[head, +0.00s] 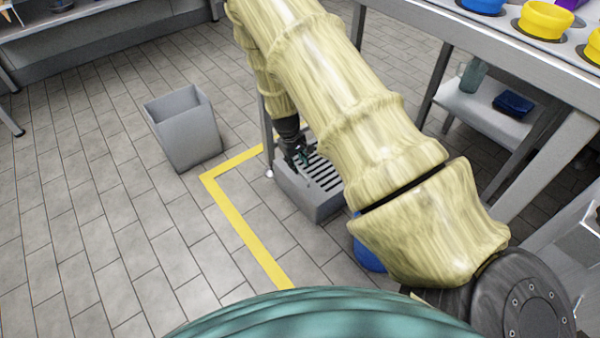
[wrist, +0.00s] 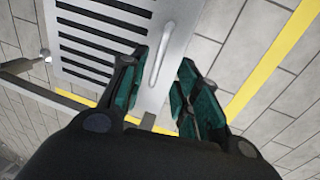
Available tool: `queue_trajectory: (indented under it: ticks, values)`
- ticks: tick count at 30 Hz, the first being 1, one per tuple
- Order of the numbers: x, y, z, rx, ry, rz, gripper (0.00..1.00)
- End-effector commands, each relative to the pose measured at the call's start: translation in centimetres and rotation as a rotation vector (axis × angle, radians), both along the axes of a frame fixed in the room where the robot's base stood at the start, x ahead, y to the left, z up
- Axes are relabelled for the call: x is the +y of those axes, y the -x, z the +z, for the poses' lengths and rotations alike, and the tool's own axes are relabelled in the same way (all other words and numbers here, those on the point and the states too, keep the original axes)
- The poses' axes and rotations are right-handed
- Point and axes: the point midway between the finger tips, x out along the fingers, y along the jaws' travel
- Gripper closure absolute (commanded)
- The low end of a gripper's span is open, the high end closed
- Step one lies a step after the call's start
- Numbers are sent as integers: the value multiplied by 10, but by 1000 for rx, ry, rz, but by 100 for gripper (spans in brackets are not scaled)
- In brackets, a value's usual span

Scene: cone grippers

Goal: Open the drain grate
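The drain grate (head: 322,176) is a grey slatted cover on a low grey box on the floor, partly hidden by my arm in the head view. In the wrist view the grate (wrist: 92,40) shows dark slots at the upper left. A pale bar handle (wrist: 166,48) runs along its right side. My gripper (wrist: 160,88) is open, with its green-padded fingers apart on either side of the handle's near end. I cannot tell whether they touch it. In the head view my gripper (head: 302,157) is over the grate's back left part.
A grey bin (head: 183,130) stands on the tiles to the left. Yellow floor tape (head: 238,215) runs around the grate's left side. A metal table (head: 480,42) with a lower shelf stands at the right. A blue object (head: 368,256) is partly hidden below my arm.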

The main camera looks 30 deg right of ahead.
Motion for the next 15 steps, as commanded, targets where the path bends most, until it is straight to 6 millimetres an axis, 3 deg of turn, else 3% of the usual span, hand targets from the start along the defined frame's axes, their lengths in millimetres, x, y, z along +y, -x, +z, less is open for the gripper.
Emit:
queue_trajectory:
  ticks: [1,6,15]
  values:
    - [-2,0,-13,0,0,-1,68]
    - [-7,0,-35,1,0,0,68]
    - [-10,0,-51,1,0,-1,68]
